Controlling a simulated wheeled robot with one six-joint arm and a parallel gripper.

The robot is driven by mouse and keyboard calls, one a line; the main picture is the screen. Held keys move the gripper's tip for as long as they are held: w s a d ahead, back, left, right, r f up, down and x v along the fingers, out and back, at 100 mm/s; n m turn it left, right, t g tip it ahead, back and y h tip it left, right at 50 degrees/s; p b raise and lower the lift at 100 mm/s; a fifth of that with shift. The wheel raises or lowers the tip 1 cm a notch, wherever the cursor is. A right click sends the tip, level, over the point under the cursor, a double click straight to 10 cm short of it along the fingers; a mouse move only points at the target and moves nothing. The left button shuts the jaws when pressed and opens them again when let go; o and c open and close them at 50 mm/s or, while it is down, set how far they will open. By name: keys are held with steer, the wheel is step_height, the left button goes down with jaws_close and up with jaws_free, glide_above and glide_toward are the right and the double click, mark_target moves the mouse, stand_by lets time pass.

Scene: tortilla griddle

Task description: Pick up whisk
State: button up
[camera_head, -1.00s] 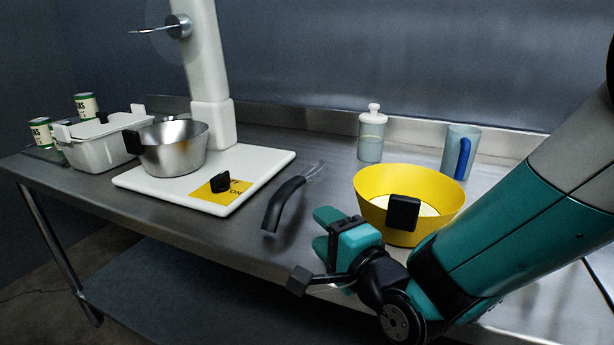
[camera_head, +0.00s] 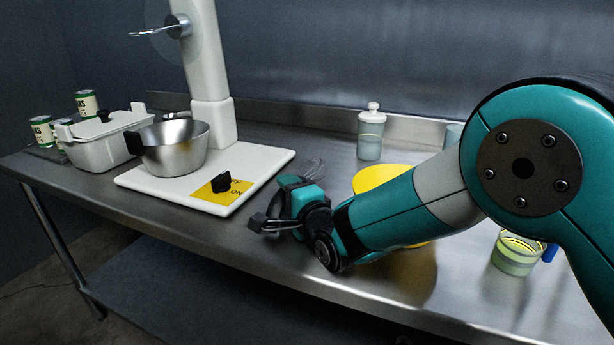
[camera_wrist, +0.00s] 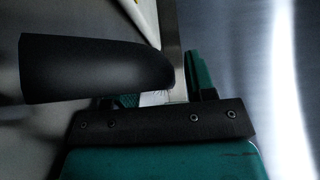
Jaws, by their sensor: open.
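The whisk lies on the steel table, right of the white board. In the wrist view the whisk's thick black handle (camera_wrist: 85,68) comes in from the left and ends between my gripper's teal fingers (camera_wrist: 167,92). It covers much of the left finger, while the right finger stands clear of it. Thin wires show faintly past the handle's end. My gripper is open, and I cannot tell whether it touches the whisk.
The white board (camera_head: 272,170) holds a steel pot (camera_head: 175,150) and a yellow card (camera_head: 215,197). A yellow bowl (camera_head: 375,177) sits behind my arm. A white-topped bottle (camera_head: 371,135) stands at the back, and a green-yellow cup (camera_head: 516,255) at the right. The front table edge is close.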

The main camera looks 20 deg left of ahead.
jaws_close()
stand_by(0.3)
